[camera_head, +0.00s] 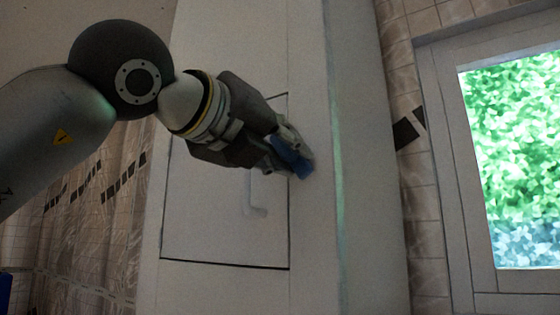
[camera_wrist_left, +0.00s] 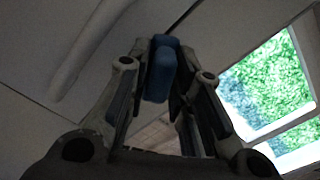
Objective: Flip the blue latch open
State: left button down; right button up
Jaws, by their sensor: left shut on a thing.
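The blue latch (camera_head: 293,160) sits at the right edge of a white panel (camera_head: 215,220) in the head view. My left gripper (camera_head: 288,150) reaches in from the left and is shut on the latch, hiding part of it. In the left wrist view the blue latch (camera_wrist_left: 159,70) stands between the two fingertips of my left gripper (camera_wrist_left: 162,78). The panel lies flush in its frame, with a thin dark seam around it. My right gripper is not in view.
A white handle (camera_head: 256,208) is on the panel below my gripper; it also shows in the left wrist view (camera_wrist_left: 85,50). A window (camera_head: 515,160) is at the right. Tiled walls (camera_head: 425,200) flank the white cabinet (camera_head: 370,200).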

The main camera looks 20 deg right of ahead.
pick_arm(q)
jog(key=m, duration=0.3)
jog(key=shift+s+d+m, duration=0.3)
jog(key=shift+s+d+r+m, duration=0.1)
jog(key=shift+s+d+m, duration=0.05)
jog(key=shift+m, duration=0.6)
jog(key=shift+s+d+m, duration=0.1)
jog(key=shift+s+m, duration=0.05)
jog(key=shift+m, duration=0.6)
jog(key=c, duration=1.4)
grip_release()
jog(key=shift+r, duration=0.1)
jog(key=v, duration=1.2)
